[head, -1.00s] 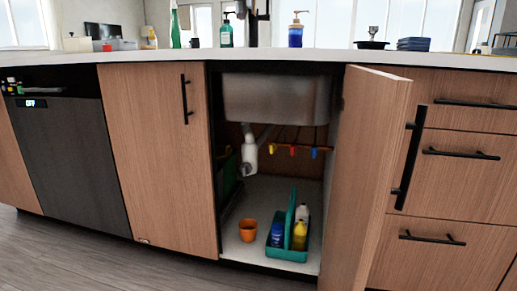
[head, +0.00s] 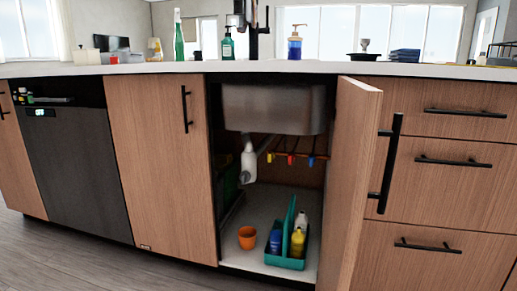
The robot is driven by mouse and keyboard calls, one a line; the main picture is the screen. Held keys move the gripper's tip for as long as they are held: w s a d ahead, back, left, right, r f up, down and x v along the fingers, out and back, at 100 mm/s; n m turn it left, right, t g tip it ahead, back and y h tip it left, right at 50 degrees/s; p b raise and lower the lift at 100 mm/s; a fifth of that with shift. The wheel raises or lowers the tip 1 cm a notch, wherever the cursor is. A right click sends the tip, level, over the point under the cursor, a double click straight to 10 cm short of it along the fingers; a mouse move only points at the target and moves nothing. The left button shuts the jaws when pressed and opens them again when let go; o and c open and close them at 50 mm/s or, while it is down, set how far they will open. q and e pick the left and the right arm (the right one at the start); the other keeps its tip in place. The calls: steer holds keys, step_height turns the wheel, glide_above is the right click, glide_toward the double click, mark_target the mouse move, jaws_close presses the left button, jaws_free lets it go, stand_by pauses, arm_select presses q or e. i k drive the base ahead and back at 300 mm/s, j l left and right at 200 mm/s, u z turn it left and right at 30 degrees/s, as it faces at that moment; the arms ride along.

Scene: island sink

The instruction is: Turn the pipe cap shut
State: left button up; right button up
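The white drain pipe (head: 249,160) hangs under the metal sink basin (head: 273,108) inside the open cabinet. A greyish round end (head: 245,177) shows at its bottom, which may be the pipe cap. It is too small to tell whether it is shut. Valves with yellow, red and blue handles (head: 291,159) sit on a line at the cabinet's back, right of the pipe. Neither of my grippers is in the head view.
The right cabinet door (head: 352,180) stands open toward me. On the cabinet floor are an orange cup (head: 247,238) and a teal caddy (head: 285,262) with several bottles. The left door (head: 158,165) is closed. Bottles stand on the countertop (head: 200,68). The floor in front is clear.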

mark_target(244, 177)
steer(key=i+j, duration=1.85)
steer(key=i+l+z, duration=0.05)
steer(key=i, duration=0.05)
